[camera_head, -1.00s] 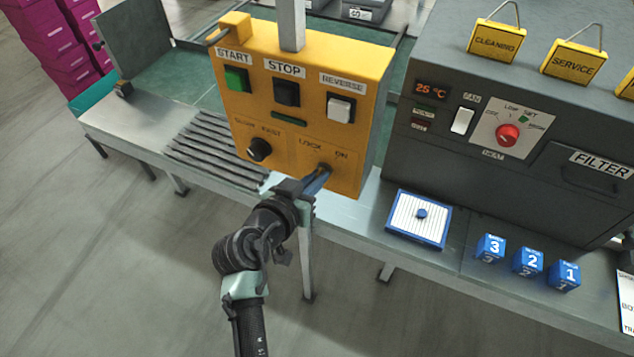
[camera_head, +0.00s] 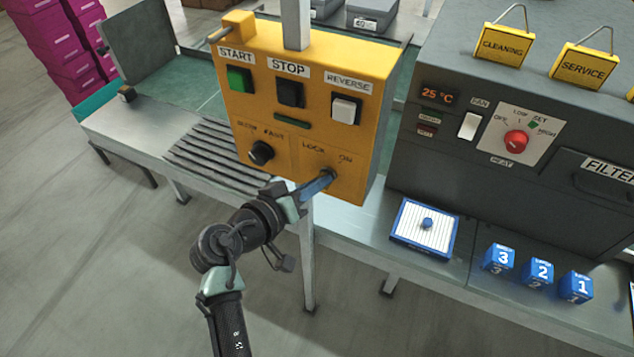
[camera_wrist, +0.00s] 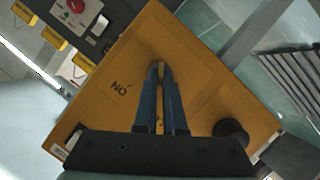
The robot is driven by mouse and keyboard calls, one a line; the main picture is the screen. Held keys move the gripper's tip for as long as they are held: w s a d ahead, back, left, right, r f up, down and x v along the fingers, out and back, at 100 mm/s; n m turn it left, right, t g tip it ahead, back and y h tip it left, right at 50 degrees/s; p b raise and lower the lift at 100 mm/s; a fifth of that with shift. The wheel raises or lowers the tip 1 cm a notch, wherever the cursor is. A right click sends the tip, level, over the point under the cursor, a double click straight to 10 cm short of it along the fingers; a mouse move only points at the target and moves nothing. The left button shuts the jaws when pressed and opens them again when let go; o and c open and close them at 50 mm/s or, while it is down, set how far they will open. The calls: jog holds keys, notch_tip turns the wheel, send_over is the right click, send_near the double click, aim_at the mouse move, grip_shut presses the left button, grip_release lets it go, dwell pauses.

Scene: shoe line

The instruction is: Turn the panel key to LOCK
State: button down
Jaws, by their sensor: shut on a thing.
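The yellow control panel (camera_head: 300,130) stands upright on the line, with LOCK and ON printed above its key switch at lower right. My gripper (camera_head: 328,177) reaches the panel face at the key switch, below these words. In the wrist view, the blue fingers of my gripper (camera_wrist: 160,72) are close together, with their tips at the panel face near the ON label. They are shut on the panel key, which is mostly hidden between the fingertips. I cannot tell the key's exact angle.
A black SLOW/FAST knob (camera_head: 261,152) sits left of the key switch. START (camera_head: 239,78), STOP (camera_head: 290,93) and REVERSE (camera_head: 345,108) buttons are above. A grey heater cabinet (camera_head: 450,170) stands right.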

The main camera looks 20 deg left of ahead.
jog(key=c, duration=1)
grip_release()
jog(key=b+v, duration=0.2)
jog(key=v, duration=1.1)
jog(key=w+d+r+m+t+y, duration=0.1)
jog(key=w+d+r+t, duration=0.15)
jog(key=r, duration=0.55)
jog(key=w+d+r+m+t+y, duration=0.1)
jog(key=w+d+r, duration=0.25)
jog(key=r, duration=0.35)
jog(key=w+d+r+m+t+y, duration=0.1)
jog(key=w+d+r+t+y, duration=0.2)
jog(key=r, duration=0.5)
jog(key=s+d+r+t, duration=0.3)
jog(key=s+d+r, duration=0.1)
jog(key=r, duration=0.7)
jog(key=s+d+r+m+t+h, duration=0.1)
jog(key=s+d+r+t, duration=0.3)
jog(key=d+r, duration=0.3)
notch_tip(320, 180, up, 5)
jog(key=shift+s+d+f, duration=0.15)
jog(key=shift+s+d, duration=0.1)
jog(key=shift+s, duration=0.55)
